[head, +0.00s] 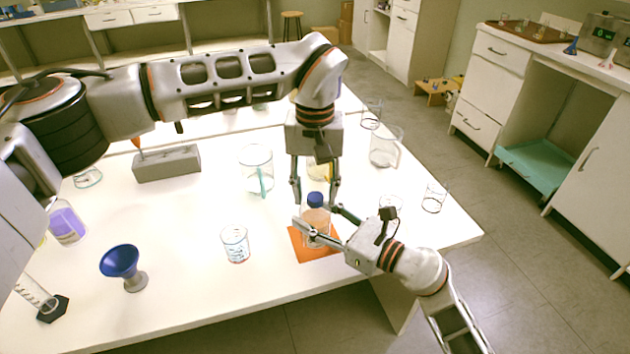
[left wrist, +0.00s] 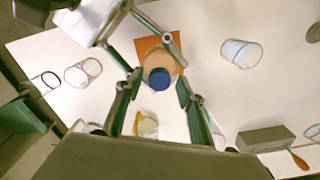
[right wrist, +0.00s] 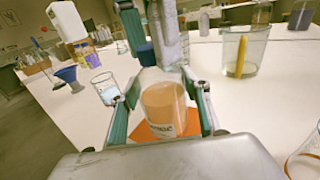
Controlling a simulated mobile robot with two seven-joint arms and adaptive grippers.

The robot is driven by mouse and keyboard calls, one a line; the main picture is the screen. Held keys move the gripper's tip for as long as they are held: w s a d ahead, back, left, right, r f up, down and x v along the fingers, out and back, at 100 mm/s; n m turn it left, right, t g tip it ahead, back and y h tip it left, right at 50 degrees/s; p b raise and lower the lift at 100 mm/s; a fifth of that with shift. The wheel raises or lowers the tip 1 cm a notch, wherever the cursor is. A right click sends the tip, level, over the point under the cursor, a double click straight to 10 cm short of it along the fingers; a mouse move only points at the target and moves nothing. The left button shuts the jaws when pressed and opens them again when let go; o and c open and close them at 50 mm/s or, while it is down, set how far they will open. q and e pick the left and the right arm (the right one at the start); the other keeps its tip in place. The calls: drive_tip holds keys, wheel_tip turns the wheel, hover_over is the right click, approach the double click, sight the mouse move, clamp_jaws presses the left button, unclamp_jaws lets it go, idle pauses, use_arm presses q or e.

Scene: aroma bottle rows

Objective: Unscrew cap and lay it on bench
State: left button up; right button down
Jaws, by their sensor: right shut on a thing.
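The bottle (head: 314,217) holds orange liquid and stands upright on an orange mat (head: 300,247) near the bench's front right. Its blue cap (head: 315,199) sits on the neck, and it also shows in the left wrist view (left wrist: 159,79). My right gripper (head: 322,224) is shut on the bottle's body from the right; the label shows between its fingers in the right wrist view (right wrist: 166,108). My left gripper (head: 315,200) points down from above with its fingers apart on either side of the cap. In the left wrist view a gap shows between fingers and cap.
The white bench (head: 190,290) carries a printed beaker (head: 235,245) left of the mat and a blue funnel (head: 121,262) further left. A tall beaker (head: 256,170), a grey block (head: 167,163) and several glasses stand behind. Bare bench lies between funnel and beaker.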

use_arm(q)
drive_tip(key=shift+f, duration=0.1)
clamp_jaws()
